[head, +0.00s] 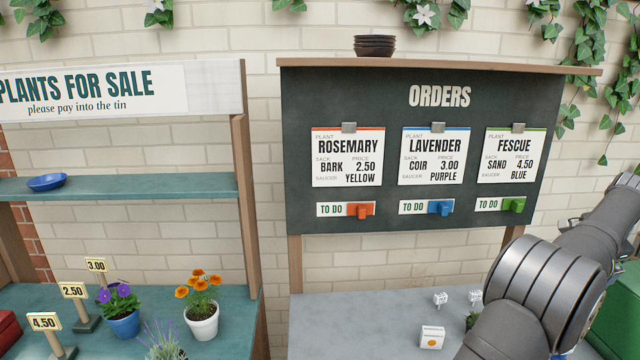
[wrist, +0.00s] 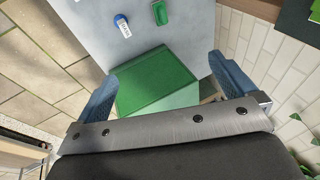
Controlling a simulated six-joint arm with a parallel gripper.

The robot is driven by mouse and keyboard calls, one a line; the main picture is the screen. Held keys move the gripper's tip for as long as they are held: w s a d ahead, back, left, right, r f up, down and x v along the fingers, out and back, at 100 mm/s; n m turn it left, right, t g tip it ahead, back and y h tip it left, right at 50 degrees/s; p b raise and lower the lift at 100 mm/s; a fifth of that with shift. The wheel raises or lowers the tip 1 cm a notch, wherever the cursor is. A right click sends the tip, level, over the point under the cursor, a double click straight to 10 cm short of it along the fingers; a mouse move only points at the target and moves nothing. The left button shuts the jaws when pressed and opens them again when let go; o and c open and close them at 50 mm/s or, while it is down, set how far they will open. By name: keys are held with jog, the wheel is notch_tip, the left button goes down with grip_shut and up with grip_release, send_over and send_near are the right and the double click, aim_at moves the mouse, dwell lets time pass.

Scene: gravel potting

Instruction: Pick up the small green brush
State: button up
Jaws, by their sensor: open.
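A small green item (wrist: 160,13) lies on the grey bench (wrist: 185,38) at the top of the wrist view. It may be the green brush, but it is too small to tell for sure. My gripper (wrist: 163,70) is open, with its two blue fingers spread wide and nothing held. The fingers frame a large green box (wrist: 155,80), and the small green item is beyond the fingertips. In the head view my arm covers the lower right, and neither the gripper nor a brush can be made out.
A blue and white item (wrist: 122,25) lies left of the small green one. In the head view the grey bench (head: 340,320) holds a white box with an orange dot (head: 432,337). The orders board (head: 415,210) stands behind it. Potted flowers (head: 201,318) stand left.

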jog(key=shift+c, duration=0.2)
jog(key=c, duration=0.8)
jog(key=w+a+f+g+h, duration=0.3)
jog(key=w+f+g+h, duration=0.1)
jog(key=w+f, duration=0.95)
jog(key=x, duration=0.4)
jog(key=s+x, duration=0.1)
jog(key=x, duration=0.7)
jog(key=shift+s+f, duration=0.15)
jog(key=shift+f, duration=0.2)
jog(key=shift+s+x, duration=0.2)
jog(key=shift+x, duration=3)
